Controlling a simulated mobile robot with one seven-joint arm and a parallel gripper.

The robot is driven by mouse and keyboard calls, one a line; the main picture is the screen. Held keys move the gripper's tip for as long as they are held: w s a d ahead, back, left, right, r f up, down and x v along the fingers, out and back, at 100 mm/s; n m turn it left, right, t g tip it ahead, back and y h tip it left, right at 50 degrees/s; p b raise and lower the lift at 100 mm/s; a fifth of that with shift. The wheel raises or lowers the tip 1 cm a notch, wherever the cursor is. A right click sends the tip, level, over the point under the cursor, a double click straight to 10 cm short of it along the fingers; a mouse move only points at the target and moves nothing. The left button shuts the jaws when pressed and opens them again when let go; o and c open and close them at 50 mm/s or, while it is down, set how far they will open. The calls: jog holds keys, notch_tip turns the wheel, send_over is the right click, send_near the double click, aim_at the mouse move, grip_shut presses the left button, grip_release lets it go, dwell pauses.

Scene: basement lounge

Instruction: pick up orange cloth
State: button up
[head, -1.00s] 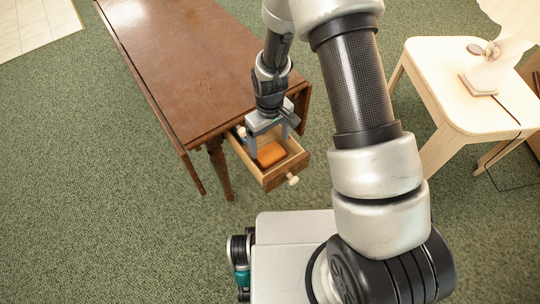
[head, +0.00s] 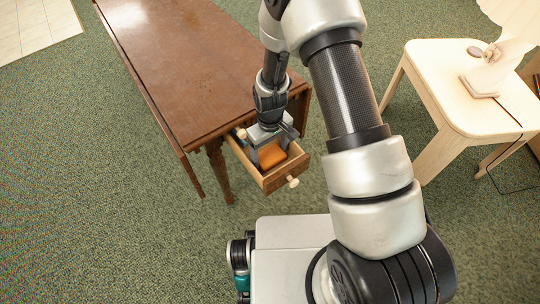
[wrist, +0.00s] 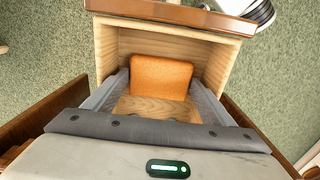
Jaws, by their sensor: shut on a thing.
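The orange cloth (head: 271,157) is a small, flat, folded-looking pad inside the open wooden drawer (head: 277,183) of the brown table. In the wrist view the cloth (wrist: 161,77) lies toward the drawer's front, with bare wooden drawer floor showing on my side of it. My gripper (head: 270,150) points down into the drawer. In the wrist view my gripper (wrist: 162,88) has one grey finger at each side of the cloth, shut on it. The cloth is still low in the drawer; the fingertips are partly hidden against the drawer walls.
The drawer's wooden walls surround the gripper closely, and its pale knob (head: 292,182) sticks out in front. The brown tabletop (head: 190,70) overhangs just behind. A small pale object (head: 241,134) shows at the drawer's left back. A cream side table (head: 465,95) stands to the right.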

aim_at(270, 155)
jog(key=shift+r, duration=0.15)
notch_tip(270, 155, up, 10)
jog(key=p, duration=0.2)
